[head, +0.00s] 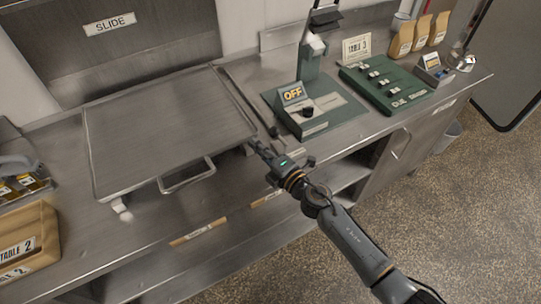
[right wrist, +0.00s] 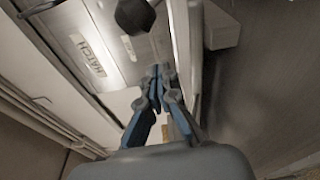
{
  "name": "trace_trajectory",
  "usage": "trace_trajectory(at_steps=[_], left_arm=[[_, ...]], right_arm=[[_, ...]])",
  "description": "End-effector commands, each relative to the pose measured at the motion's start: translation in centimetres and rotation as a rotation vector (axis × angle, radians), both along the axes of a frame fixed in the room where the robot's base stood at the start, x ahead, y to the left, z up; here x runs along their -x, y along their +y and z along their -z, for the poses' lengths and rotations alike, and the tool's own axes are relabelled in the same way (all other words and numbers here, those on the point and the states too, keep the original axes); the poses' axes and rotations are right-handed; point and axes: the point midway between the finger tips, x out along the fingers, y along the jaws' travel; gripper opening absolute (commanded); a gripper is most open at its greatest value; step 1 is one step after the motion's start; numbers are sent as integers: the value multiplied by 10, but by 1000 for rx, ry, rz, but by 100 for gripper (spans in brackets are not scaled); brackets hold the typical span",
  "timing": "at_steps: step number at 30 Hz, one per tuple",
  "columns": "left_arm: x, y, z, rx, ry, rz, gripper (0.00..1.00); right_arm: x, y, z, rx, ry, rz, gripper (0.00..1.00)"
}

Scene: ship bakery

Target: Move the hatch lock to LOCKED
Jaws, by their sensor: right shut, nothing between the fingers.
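A HATCH label (right wrist: 88,55) shows on the pale metal in the right wrist view, with a dark knob (right wrist: 135,15) near it at the top edge. In the head view a dark rod (head: 245,98) runs along the right side of a flat metal panel (head: 165,130). I cannot read a lock setting in either view. My right gripper (head: 254,146) is shut and empty near the rod's front end, at the counter's front edge. Its fingertips also show in the right wrist view (right wrist: 160,75), apart from the knob. My left gripper is not in view.
A metal handle (head: 187,176) sticks out in front of the panel.

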Motion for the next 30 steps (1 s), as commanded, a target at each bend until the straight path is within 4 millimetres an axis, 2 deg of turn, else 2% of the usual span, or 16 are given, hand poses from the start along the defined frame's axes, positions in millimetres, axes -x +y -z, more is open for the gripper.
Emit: trace_trajectory(at_steps=[1,3,9,23,30], left_arm=[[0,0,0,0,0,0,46],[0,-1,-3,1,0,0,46],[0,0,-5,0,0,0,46],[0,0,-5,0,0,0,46],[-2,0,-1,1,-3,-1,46]], right_arm=[[-7,4,0,-2,1,0,0],[-10,-12,-1,3,1,2,0],[-17,-30,-3,0,1,0,0],[-18,-34,-3,-1,1,-1,0],[-32,-36,-6,-43,24,1,0]])
